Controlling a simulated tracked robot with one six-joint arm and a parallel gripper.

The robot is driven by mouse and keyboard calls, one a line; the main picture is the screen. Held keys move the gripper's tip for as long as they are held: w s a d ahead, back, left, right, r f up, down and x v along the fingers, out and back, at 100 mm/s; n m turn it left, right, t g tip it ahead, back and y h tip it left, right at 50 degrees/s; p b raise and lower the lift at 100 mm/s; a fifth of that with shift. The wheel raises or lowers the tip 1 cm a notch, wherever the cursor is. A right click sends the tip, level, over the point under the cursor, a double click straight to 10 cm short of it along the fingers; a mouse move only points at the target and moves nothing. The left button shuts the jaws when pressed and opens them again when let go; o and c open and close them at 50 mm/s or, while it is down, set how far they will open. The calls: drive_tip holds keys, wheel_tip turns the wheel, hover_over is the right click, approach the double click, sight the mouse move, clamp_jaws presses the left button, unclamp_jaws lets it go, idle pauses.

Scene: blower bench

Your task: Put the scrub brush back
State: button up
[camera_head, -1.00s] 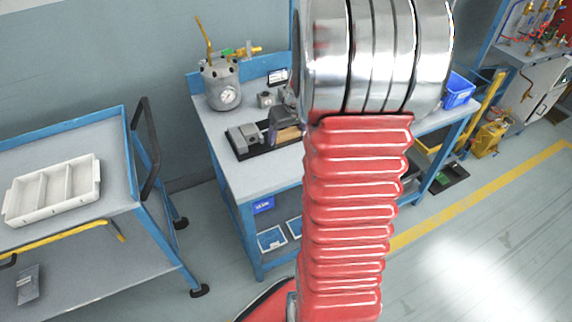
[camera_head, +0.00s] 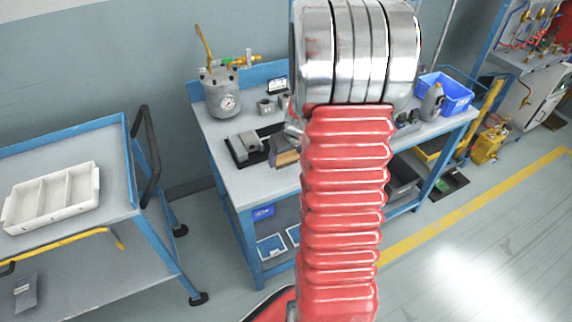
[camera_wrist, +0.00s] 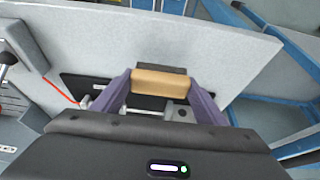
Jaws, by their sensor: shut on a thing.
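The scrub brush (camera_wrist: 160,84) shows in the wrist view as a tan wooden block between my two purple-grey fingers. My gripper (camera_wrist: 160,90) is shut on it. In the head view the brush (camera_head: 286,158) is a small tan patch above the front part of the blue bench, just left of my red arm. My gripper (camera_head: 284,142) is mostly hidden there by the arm. A black mat (camera_head: 236,151) with a grey vise-like block lies left of the brush. I cannot tell whether the brush touches anything below.
A grey pressure vessel (camera_head: 222,92) with a gauge stands at the bench's back left. A blue bin (camera_head: 447,93) and a grey bottle (camera_head: 432,102) stand at the right end. A cart with a white divided tray (camera_head: 53,198) is at left. The bench's front left is clear.

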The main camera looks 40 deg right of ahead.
sight(287, 162)
drive_tip(key=shift+f, duration=1.85)
drive_tip(key=o, duration=1)
drive_tip(key=shift+f, duration=0.1)
drive_tip(key=shift+v, duration=6.1)
drive_tip(key=shift+w, duration=0.1)
